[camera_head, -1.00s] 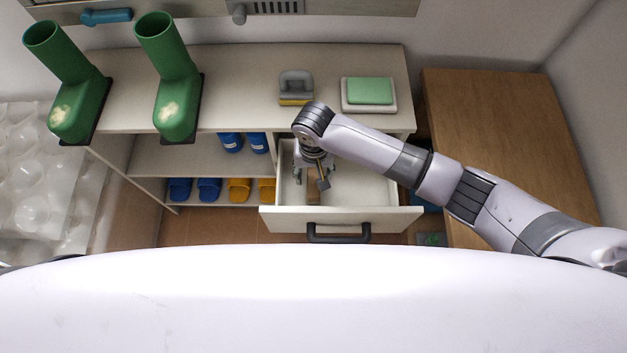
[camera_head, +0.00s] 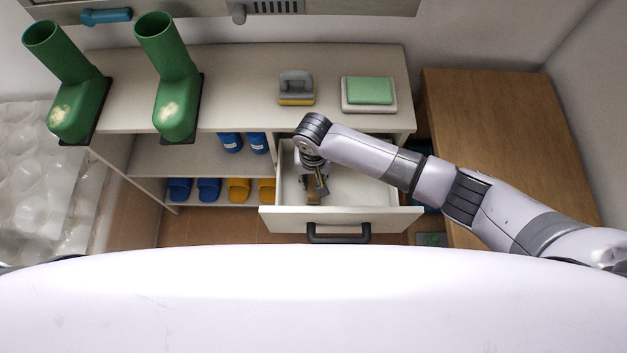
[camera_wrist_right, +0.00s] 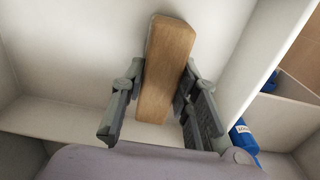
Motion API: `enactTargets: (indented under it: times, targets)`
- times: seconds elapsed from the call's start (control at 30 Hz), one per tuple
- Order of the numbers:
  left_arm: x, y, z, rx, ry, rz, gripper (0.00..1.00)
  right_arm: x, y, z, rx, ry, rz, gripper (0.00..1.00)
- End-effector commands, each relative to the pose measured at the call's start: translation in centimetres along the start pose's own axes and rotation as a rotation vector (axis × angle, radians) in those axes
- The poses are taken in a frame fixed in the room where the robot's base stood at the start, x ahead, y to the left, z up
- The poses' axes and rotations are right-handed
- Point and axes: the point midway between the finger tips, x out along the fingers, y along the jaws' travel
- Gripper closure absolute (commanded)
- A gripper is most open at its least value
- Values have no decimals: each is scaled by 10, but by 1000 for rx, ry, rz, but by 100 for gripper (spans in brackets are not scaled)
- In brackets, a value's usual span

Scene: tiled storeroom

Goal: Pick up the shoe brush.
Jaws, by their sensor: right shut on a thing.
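The shoe brush (camera_wrist_right: 166,70) shows its brown wooden back in the right wrist view, between the two fingers of my right gripper (camera_wrist_right: 155,100). The gripper is shut on it, with a finger on each long side. In the head view my right gripper (camera_head: 313,185) reaches down into the open drawer (camera_head: 362,214), and only a small brown part of the brush (camera_head: 313,199) shows beneath it. I cannot tell whether the brush still touches the drawer floor. My left gripper is in neither view.
Green boots (camera_head: 178,95), a grey and yellow brush-like item (camera_head: 296,88) and a green block on a white dish (camera_head: 369,91) stand on the cabinet top. Blue and yellow slippers (camera_head: 209,189) are on the shelves to the left. A wooden cabinet (camera_head: 500,130) stands right.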

Motion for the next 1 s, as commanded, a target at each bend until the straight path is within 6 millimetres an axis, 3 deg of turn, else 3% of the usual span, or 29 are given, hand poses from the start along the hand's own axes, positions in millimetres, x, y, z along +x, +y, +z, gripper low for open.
enactTargets:
  times: [0.27,0.67,0.87,1.0]
  targets:
    - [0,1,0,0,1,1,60,0,0,0,0,0,0,100]
    - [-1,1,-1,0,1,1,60,-8,-1,0,0,1,-2,100]
    - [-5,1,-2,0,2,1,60,-40,-1,-1,-1,3,-4,100]
    - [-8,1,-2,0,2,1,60,-81,-1,-1,-1,4,-5,100]
